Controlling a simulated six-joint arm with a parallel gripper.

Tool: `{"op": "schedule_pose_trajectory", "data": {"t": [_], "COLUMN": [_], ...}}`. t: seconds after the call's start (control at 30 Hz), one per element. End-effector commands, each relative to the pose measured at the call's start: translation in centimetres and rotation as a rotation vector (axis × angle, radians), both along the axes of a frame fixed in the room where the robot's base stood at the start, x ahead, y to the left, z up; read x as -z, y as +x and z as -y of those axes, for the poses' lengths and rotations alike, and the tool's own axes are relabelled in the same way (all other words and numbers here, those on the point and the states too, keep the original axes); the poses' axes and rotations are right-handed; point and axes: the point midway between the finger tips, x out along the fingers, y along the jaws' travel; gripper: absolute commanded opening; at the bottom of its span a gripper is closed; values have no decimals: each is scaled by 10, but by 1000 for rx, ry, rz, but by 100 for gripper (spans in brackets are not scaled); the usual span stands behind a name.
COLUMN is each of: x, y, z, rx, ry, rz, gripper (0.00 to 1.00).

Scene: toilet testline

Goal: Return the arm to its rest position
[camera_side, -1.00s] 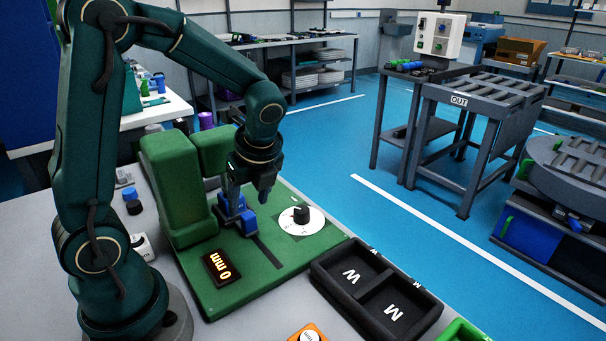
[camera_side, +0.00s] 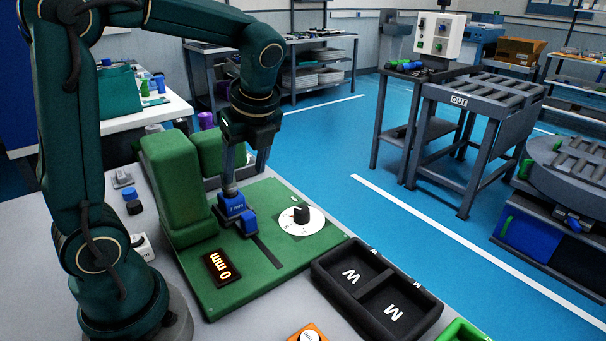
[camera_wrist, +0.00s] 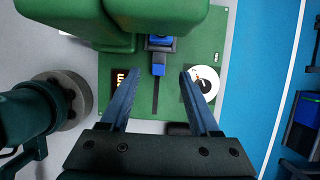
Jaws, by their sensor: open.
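My gripper (camera_side: 245,169) is open and empty above the green test fixture (camera_side: 285,256). In the wrist view its two fingers (camera_wrist: 158,80) stand wide apart. Between and beyond them is a small blue block (camera_wrist: 158,69), which in the side view (camera_side: 231,203) sits on the fixture near the green upright blocks (camera_side: 170,185). No contact between fingers and blue block shows. A white dial with a black knob (camera_side: 301,216) lies to the right. A display (camera_side: 221,268) reads 0 mm.
A black tray (camera_side: 313,266) with W and M compartments stands at the front right of the fixture. An orange button box (camera_side: 308,335) and a green bin (camera_side: 463,331) lie nearer. Blue and black knobs (camera_side: 132,200) sit left of the fixture. Air above the fixture is free.

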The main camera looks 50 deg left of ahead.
Motion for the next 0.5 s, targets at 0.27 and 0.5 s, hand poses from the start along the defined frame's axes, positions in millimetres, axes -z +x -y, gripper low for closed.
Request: {"op": "schedule_pose_trajectory", "data": {"t": [0.27,0.5], "x": [-1,-22], "y": [0,-7], "z": [0,11], "rx": [0,26], "ry": [0,-3], "rz": [0,89], "gripper": [62,62]}}
